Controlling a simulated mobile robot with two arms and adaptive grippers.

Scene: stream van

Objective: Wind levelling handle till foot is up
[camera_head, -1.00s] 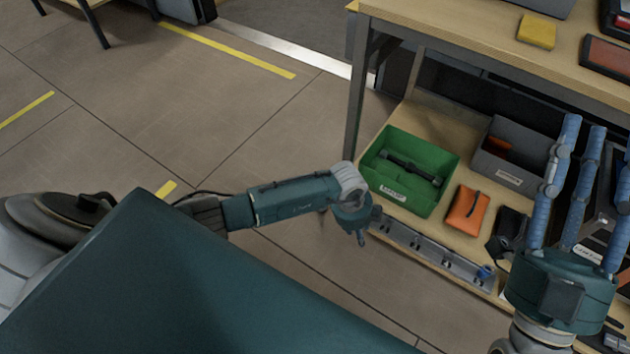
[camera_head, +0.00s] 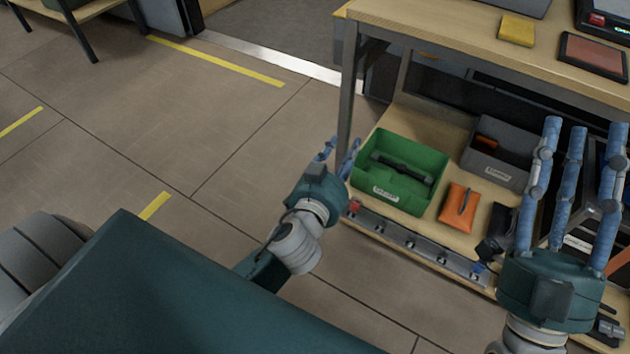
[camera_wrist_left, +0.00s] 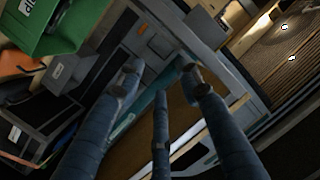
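My left gripper (camera_head: 338,150) points up and away beside the front leg of the workbench. In the left wrist view its fingers (camera_wrist_left: 160,75) are spread with nothing between them. A dark bar-shaped tool (camera_head: 402,168) lies in a green bin (camera_head: 387,201) on the lower shelf, to the right of my left gripper. I cannot tell whether it is the levelling handle. No levelling foot can be made out. My right gripper (camera_head: 570,130) stands upright at the right with its fingers apart and empty.
The workbench (camera_head: 440,27) has a lower shelf (camera_head: 426,222) holding a grey bin (camera_head: 497,170) and an orange pouch (camera_head: 459,210). A metal rail (camera_head: 415,243) runs along its front edge, with a red part (camera_head: 355,206) at its left end.

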